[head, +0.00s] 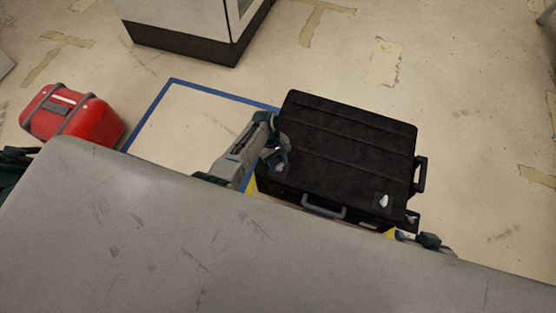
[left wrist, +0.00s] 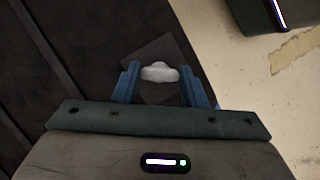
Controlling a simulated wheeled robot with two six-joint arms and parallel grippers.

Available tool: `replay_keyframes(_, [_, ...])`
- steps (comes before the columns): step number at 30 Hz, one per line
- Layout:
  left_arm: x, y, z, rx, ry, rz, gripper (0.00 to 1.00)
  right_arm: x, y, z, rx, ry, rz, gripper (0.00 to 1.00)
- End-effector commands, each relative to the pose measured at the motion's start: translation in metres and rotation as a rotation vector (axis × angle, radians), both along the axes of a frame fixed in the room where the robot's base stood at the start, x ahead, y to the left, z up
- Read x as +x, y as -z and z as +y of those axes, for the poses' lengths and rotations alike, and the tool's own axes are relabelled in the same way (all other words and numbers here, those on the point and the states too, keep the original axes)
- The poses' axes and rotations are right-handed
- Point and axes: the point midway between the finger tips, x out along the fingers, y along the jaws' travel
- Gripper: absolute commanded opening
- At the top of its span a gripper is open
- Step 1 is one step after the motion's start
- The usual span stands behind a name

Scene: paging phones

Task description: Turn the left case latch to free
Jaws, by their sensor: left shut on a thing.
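A black case (head: 345,145) lies flat on the floor, its grey front handle (head: 324,207) toward me. My left gripper (head: 278,161) reaches down to the case's left front corner. In the left wrist view, its blue fingers (left wrist: 162,80) are shut on the pale left latch (left wrist: 160,72), which sits over a dark square plate. The gripper mostly hides this latch in the head view. The pale right latch (head: 384,201) is uncovered at the right front corner. My right gripper (head: 414,220) is only partly visible near that corner, and its jaws are unclear.
A large grey scratched surface (head: 190,240) fills the foreground. A red case (head: 75,116) stands at the left. Blue tape (head: 148,115) marks the floor beside the black case. A white cabinet (head: 190,20) stands at the back. The floor on the right is clear.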

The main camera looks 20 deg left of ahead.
Motion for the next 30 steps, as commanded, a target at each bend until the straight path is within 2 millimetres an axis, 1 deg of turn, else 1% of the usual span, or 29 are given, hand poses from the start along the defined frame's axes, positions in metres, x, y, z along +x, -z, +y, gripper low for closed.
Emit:
replay_keyframes(3, [0.0013, -0.0018, -0.0011, 0.0, 0.112, 0.002, 0.15, -0.0014, -0.0043, -0.0026, -0.015, -0.002, 0.024, 0.36])
replay_keyframes(18, [0.002, 0.0, -0.0035, -0.002, 0.585, 0.001, 0.15, -0.0058, -0.0069, -0.0068, -0.037, -0.001, 0.068, 0.36])
replay_keyframes(24, [0.0022, 0.0001, -0.0048, -0.002, 0.75, 0.001, 0.15, -0.0073, -0.0066, -0.0074, -0.04, -0.001, 0.078, 0.36])
replay_keyframes(30, [0.0024, 0.0001, -0.0049, -0.001, 0.874, 0.001, 0.15, -0.0083, -0.0067, -0.008, -0.043, 0.0, 0.084, 0.36])
